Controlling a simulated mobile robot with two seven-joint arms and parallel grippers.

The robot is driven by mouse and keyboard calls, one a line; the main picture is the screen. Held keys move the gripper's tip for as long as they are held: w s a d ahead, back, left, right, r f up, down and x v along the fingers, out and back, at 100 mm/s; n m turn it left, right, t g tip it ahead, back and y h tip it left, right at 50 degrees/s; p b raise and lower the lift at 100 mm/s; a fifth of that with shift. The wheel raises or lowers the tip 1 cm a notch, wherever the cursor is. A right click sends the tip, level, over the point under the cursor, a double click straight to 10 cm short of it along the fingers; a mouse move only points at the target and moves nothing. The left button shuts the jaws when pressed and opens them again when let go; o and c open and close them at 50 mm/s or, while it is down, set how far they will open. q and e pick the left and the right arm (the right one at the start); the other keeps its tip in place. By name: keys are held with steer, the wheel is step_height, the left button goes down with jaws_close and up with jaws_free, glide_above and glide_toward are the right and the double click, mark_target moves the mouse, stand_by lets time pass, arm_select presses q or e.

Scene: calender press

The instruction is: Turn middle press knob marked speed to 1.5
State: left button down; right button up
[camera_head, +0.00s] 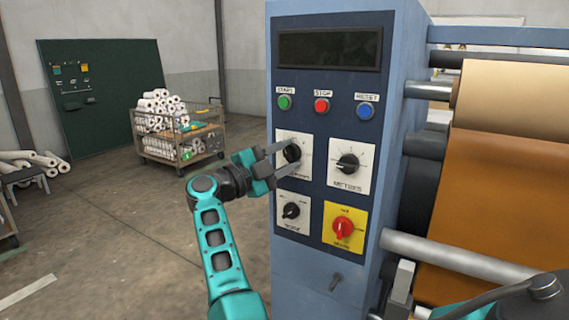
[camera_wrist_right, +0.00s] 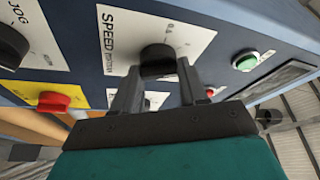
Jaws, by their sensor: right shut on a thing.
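The speed knob (camera_head: 292,153) is a black round knob on a white plate at the upper left of the dark blue press panel. In the right wrist view, the speed knob (camera_wrist_right: 158,60) sits beside the word SPEED. My right gripper (camera_head: 282,158) reaches it from the left. Its two fingers (camera_wrist_right: 158,84) lie on either side of the knob and are shut on it. The knob's pointer and most of the scale are hidden or too small to read. I cannot make out my left gripper in these views.
Beside the speed knob is the METRES knob (camera_head: 348,163); below are the jog knob (camera_head: 291,211) and a red knob on a yellow plate (camera_head: 342,228). Green (camera_head: 285,102), red (camera_head: 321,105) and blue (camera_head: 365,110) buttons sit above. Rollers with brown material (camera_head: 500,170) stand right.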

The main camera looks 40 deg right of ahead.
steer(key=m+y, duration=0.1)
steer(key=m, duration=0.1)
steer(key=m+b, duration=0.1)
steer(key=m, duration=0.1)
steer(key=shift+m+g+y, duration=0.3)
steer(key=shift+m+y, duration=0.1)
steer(key=shift+b, duration=0.3)
steer(key=o, duration=1.1)
